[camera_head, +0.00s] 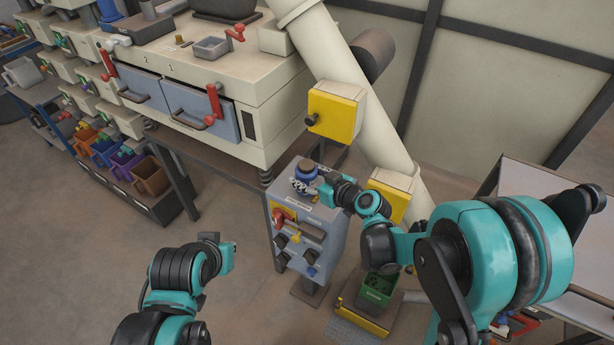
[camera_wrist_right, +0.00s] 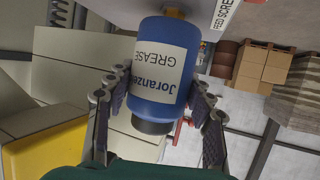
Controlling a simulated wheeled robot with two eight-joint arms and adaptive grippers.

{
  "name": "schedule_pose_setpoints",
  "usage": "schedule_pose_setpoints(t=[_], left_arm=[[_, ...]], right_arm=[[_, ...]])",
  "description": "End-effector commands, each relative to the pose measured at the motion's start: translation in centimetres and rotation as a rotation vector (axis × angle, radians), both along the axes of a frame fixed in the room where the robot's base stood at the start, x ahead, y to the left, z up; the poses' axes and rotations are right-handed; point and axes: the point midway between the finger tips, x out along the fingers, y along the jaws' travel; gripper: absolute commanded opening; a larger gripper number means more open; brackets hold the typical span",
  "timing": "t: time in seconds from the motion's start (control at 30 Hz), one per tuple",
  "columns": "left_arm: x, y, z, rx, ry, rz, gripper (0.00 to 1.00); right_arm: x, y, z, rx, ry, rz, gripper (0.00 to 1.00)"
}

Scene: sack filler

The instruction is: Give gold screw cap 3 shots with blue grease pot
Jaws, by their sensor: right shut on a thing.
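My right gripper (camera_head: 303,187) is shut on the blue grease pot (camera_head: 306,168), above the top of the grey control box (camera_head: 317,262). In the right wrist view the blue pot (camera_wrist_right: 160,80) sits between the fingers (camera_wrist_right: 155,110), its white grease label upside down in the picture. A small gold-brown piece (camera_wrist_right: 175,12) shows at the pot's end towards a grey surface with a "SCREW" label. It may be the gold screw cap, but I cannot tell whether it touches the pot. My left gripper (camera_head: 235,250) hangs apart, left of the box; its finger state is unclear.
The cream machine with blue drawers (camera_head: 190,100) stands at the back left. A thick cream pipe (camera_head: 350,85) with a yellow box (camera_head: 335,111) runs close behind my right gripper. A green bin (camera_head: 378,287) stands low right of the control box. Bare floor lies at the left.

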Motion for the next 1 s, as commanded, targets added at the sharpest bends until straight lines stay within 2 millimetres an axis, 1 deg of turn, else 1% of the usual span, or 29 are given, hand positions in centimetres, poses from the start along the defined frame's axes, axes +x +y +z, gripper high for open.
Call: schedule_pose_setpoints(t=[0.4, 1.0], left_arm=[[0.0, 0.0, 1.2, 0.0, 0.0, 0.0, 0.0], [0.0, 0.0, 1.3, 0.0, 0.0, 0.0, 0.0]], right_arm=[[0.0, 0.0, 1.6, 0.0, 0.0, 0.0, 0.13], [0.0, 0.0, 1.8, 0.0, 0.0, 0.0, 0.13]])
